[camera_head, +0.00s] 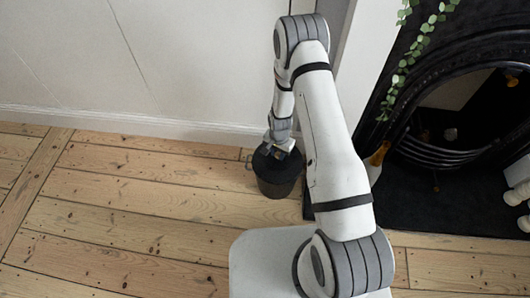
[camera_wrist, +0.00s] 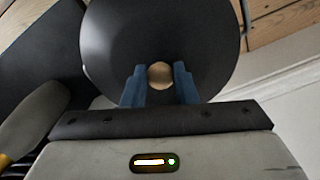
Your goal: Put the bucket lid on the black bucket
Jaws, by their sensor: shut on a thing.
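The black bucket (camera_head: 278,188) stands upright on the floorboards close to the wall. The dark round bucket lid (camera_head: 264,164) is at the bucket's top, and I cannot tell whether it is fully seated or just above the rim. In the wrist view the lid (camera_wrist: 160,28) fills the upper middle, with a tan knob (camera_wrist: 160,75) at its centre. My gripper (camera_wrist: 160,80) has its two blue fingers shut on this knob. In the head view my gripper (camera_head: 272,150) is over the lid.
A black fireplace (camera_head: 455,110) with a dark hearth is to the right of the bucket, with a trailing green plant (camera_head: 410,50) above it. The white wall and skirting board (camera_head: 140,123) run behind. The floorboards to the left (camera_head: 130,205) are clear.

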